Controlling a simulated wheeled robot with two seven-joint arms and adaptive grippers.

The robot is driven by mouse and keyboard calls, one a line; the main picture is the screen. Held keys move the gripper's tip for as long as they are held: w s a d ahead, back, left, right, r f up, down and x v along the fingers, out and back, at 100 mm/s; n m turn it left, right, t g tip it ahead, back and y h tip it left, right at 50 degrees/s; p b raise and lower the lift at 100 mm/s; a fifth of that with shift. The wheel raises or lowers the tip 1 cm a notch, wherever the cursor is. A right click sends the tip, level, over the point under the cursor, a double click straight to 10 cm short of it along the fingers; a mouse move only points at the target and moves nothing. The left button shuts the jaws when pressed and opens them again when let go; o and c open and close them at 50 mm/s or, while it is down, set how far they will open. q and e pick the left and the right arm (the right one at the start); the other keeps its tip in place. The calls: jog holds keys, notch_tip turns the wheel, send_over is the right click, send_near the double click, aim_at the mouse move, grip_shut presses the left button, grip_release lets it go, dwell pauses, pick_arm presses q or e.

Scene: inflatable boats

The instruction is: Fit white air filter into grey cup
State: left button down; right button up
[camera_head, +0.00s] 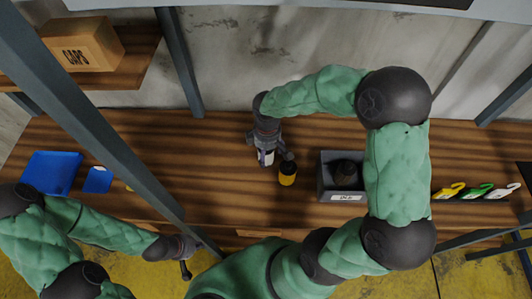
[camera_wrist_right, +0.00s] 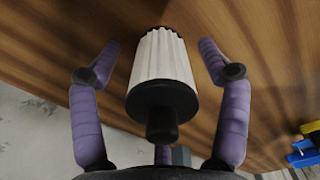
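The white air filter (camera_wrist_right: 160,58) is pleated, with a black end and a black stub facing the camera. It lies between the purple fingers of my right gripper (camera_wrist_right: 158,62) in the right wrist view, with a visible gap on both sides, so the fingers are open around it. In the head view my right gripper (camera_head: 270,158) is low over the wooden table, and a small white part of the filter (camera_head: 262,157) shows beside its fingers. I cannot make out the grey cup for certain. My left gripper (camera_head: 186,258) is near the table's front edge; its fingers are unclear.
A yellow and black canister (camera_head: 287,174) stands close to the right gripper. A grey labelled bin (camera_head: 328,184) holds a dark object (camera_head: 346,171). A blue tray (camera_head: 50,172) is at the left, colored clips (camera_head: 477,190) at the right. A metal post (camera_head: 90,115) crosses the view.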

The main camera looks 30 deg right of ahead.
jog(key=c, duration=1.1)
jog(key=shift+r, duration=0.55)
notch_tip(320, 180, up, 2)
jog(key=shift+w+r+p, duration=0.1)
jog(key=shift+r+p, duration=0.05)
jog(key=shift+p, duration=0.35)
jog(key=s+a+r+p, duration=0.2)
jog(key=s+a+r, duration=0.4)
jog(key=s+r, duration=0.3)
jog(key=s, duration=0.3)
jog(key=shift+s+a+r+p, duration=0.25)
jog(key=shift+a+r+p, duration=0.05)
jog(key=shift+p, duration=0.05)
